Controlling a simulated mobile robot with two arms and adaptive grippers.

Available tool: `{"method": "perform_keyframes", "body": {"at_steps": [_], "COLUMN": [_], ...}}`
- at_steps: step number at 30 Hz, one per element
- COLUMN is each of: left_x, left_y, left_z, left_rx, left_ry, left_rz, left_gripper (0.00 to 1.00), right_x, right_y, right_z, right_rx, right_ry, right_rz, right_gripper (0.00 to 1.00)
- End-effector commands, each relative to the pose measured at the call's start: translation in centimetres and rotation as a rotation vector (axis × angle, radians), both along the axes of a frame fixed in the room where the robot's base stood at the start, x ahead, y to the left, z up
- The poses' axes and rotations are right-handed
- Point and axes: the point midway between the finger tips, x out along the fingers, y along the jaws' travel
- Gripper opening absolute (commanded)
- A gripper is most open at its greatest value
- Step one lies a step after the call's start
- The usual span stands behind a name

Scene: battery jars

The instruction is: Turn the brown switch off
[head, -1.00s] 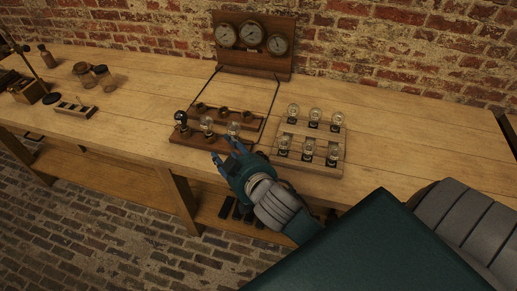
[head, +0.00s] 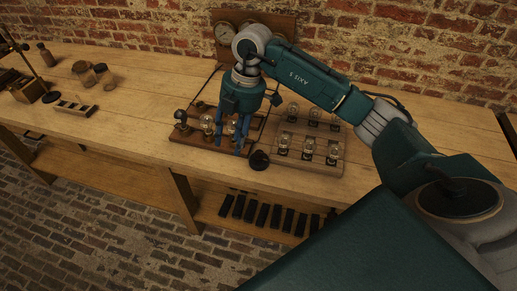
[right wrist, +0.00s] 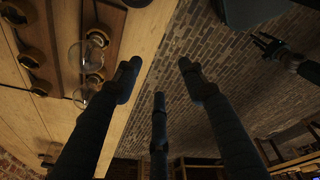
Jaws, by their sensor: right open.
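My right gripper (head: 232,146) is in the head view, pointing down over the front right of the brown wooden board (head: 182,136). Its blue fingers are apart and empty in the right wrist view (right wrist: 158,76). The board carries glass bulbs (head: 207,123) and a dark knob-like piece (head: 181,117) at its left end. A black round knob (head: 259,160) shows just right of the fingers, near the table's front edge. I cannot tell which piece is the brown switch; the hand hides part of the board. A dark claw-like shape (right wrist: 272,45) in the wrist view may be my left gripper.
A panel with round gauges (head: 222,33) stands at the back, partly covered by my arm. Jars (head: 103,73) and a small block rack (head: 76,108) are at left. The table (head: 430,130) is clear at right.

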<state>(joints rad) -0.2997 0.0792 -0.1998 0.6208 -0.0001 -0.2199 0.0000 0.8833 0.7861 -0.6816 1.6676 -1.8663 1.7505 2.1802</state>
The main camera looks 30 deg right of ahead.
Motion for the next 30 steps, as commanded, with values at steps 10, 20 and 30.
{"method": "perform_keyframes", "body": {"at_steps": [10, 20, 30], "left_x": [0.1, 0.0, 0.0], "left_y": [0.0, 0.0, 0.0], "left_z": [0.4, 1.6, 2.0], "left_rx": [0.000, 0.000, 0.000], "left_ry": [-0.001, 0.000, 0.000], "left_rz": [0.000, 0.000, 0.000], "left_gripper": [0.40, 0.40, 0.40], "right_x": [-1.0, -1.0, -0.9], "right_y": [-8.2, -8.1, -8.0], "right_z": [0.4, -5.7, -9.0], "right_rx": [-0.236, -0.233, -0.231], "right_ry": [0.094, 0.093, 0.088], "right_rz": [-0.212, -0.209, -0.207], "right_gripper": [0.41, 0.41, 0.41]}}
